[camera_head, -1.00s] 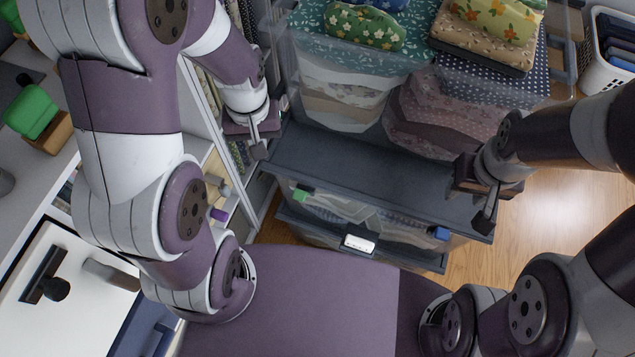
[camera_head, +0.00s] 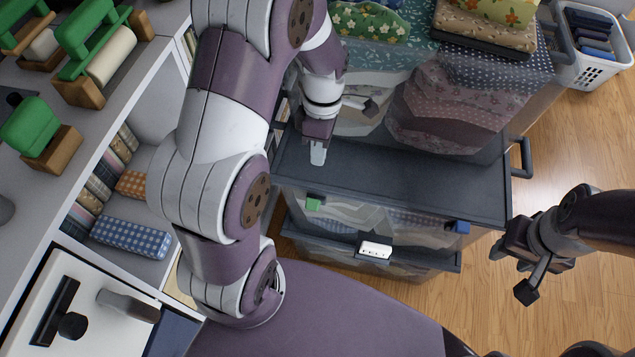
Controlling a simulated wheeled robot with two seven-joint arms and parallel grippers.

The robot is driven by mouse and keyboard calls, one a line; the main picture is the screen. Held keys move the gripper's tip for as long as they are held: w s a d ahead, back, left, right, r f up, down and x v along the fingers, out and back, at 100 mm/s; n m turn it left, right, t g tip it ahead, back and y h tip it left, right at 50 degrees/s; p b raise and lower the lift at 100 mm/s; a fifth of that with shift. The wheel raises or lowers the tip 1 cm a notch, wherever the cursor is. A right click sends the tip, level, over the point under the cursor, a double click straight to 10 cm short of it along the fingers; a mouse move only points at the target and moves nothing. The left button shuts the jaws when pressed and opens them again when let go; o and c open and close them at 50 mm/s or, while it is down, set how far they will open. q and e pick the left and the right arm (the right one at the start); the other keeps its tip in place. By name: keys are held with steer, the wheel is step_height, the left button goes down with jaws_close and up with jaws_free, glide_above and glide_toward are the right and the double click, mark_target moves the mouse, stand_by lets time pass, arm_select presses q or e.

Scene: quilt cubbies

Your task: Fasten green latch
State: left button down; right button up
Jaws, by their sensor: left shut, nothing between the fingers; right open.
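The green latch (camera_head: 313,204) is a small block at the left of the front edge of a dark cart (camera_head: 400,185). A blue latch (camera_head: 458,227) sits at the right of the same edge. Whether either latch is fastened is too small to tell. My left gripper (camera_head: 318,155) is shut and empty, pointing down over the cart's dark top, behind the green latch and apart from it. My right gripper (camera_head: 525,275) is open and empty, right of the cart above the wooden floor.
A white label (camera_head: 375,250) is on the lower drawer front. Clear bins of folded fabric (camera_head: 455,100) stand on the cart's back. A white basket (camera_head: 595,70) stands at the far right.

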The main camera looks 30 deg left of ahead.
mark_target(317, 185)
arm_select(q)
steer(key=b+x, duration=0.2)
steer(key=x, duration=0.8)
steer(key=shift+w, duration=0.1)
